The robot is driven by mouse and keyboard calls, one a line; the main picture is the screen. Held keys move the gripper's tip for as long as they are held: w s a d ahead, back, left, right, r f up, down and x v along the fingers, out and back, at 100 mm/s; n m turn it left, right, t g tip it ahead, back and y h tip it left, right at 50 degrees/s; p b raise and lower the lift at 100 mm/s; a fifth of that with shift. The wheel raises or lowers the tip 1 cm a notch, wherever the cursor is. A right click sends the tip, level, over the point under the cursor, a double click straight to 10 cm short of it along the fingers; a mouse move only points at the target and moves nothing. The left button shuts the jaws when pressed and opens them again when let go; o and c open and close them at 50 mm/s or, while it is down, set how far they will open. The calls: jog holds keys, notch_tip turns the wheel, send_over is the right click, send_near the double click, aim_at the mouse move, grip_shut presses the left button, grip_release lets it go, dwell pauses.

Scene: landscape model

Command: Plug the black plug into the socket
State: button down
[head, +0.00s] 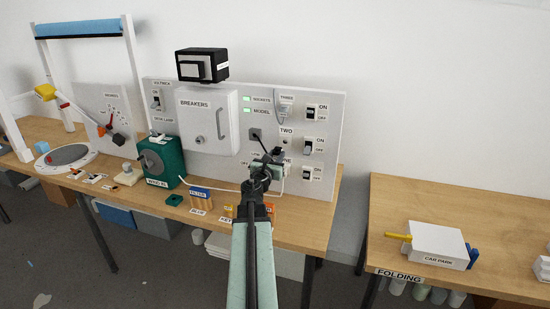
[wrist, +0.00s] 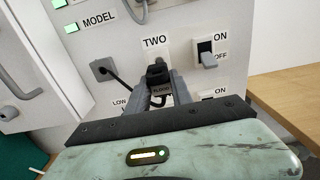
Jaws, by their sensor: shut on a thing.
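A black plug (wrist: 157,70) sits between the fingers of my gripper (wrist: 159,80), which is shut on it. A black cable (wrist: 121,82) runs from a grey outlet (wrist: 103,69) on the panel towards the plug. In the head view my gripper (head: 264,166) is in front of the lower middle of the white panel (head: 333,120). A socket (head: 285,141) shows under the label TWO. In the wrist view the plug covers the area below TWO, and contact with the panel cannot be told.
Switches marked ON and OFF (head: 308,147) line the panel's right side. The breakers box (head: 208,120) with its handle is to the left. A green box (head: 160,161) and a filter box (head: 200,194) stand on the wooden table (head: 308,222). A second table (head: 460,210) is at right.

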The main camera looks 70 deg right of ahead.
jog(key=shift+w+d, duration=0.15)
jog(key=shift+d, duration=2.65)
jog(key=shift+w+d, duration=0.1)
jog(key=shift+d, duration=1.3)
jog(key=c, duration=1.1)
grip_release()
jog(key=shift+o, duration=0.2)
jog(key=a, duration=0.8)
jog(key=shift+s, duration=0.2)
